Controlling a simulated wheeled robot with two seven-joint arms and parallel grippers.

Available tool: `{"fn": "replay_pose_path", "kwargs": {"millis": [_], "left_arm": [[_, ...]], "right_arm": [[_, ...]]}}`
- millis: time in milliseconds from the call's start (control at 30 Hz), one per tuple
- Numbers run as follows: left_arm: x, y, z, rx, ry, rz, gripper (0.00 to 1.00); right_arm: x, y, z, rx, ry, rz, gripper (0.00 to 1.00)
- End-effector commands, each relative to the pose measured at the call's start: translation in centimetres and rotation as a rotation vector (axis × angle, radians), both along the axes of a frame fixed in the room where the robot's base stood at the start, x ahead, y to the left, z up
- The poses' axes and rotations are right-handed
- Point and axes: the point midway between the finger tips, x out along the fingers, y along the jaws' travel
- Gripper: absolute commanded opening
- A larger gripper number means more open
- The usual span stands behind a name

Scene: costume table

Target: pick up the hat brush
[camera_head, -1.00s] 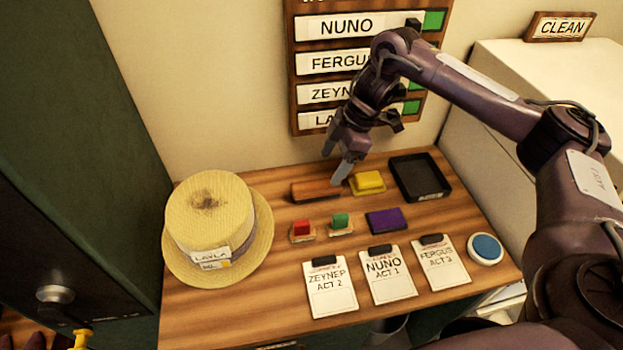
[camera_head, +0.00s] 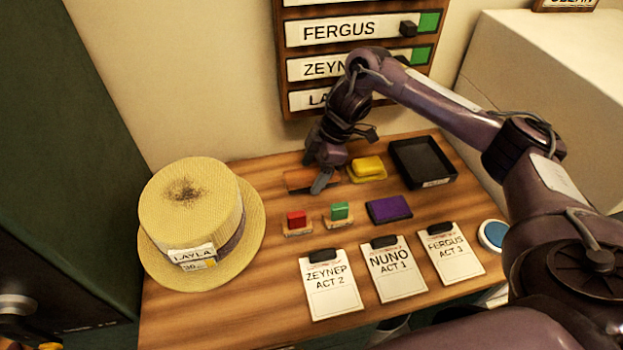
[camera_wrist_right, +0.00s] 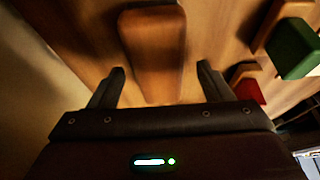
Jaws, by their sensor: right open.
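The hat brush, a brown wooden block (camera_head: 298,180), lies at the back of the table, partly hidden behind my right gripper (camera_head: 318,180). In the right wrist view the brush (camera_wrist_right: 152,50) has a broad end and a narrower body. It lies just ahead of and between the two open fingers of my right gripper (camera_wrist_right: 162,72). The fingers are apart, with a gap visible on both sides of the brush. How far the fingertips are above the table is hard to tell. My left gripper is not in view.
A yellow block (camera_head: 367,168) and a black tray (camera_head: 450,178) are right of the brush. Red (camera_head: 296,218), green (camera_head: 339,211) and purple (camera_head: 388,210) blocks lie in front. A straw hat (camera_head: 190,205) stands left, and cards (camera_head: 330,290) lie at the front.

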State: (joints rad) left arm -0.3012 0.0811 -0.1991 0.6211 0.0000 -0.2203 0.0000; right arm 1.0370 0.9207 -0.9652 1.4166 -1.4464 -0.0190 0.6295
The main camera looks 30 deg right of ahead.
Motion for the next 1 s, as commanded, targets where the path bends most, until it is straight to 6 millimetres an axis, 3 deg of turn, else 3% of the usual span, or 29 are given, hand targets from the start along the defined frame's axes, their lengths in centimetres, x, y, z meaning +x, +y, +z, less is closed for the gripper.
{"fn": "replay_pose_path", "kwargs": {"millis": [100,367,767,1000], "left_arm": [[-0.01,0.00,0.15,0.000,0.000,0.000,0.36],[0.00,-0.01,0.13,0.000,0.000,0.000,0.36],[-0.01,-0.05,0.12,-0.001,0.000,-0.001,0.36],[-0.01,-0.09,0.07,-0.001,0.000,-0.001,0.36]], "right_arm": [[0.11,0.37,-0.91,0.000,-0.001,0.000,0.73],[0.16,0.43,-1.09,-0.002,-0.003,0.000,0.73],[0.17,0.42,-1.07,-0.001,-0.003,-0.001,0.21],[0.17,0.44,-1.00,-0.001,-0.004,-0.001,0.21]]}}
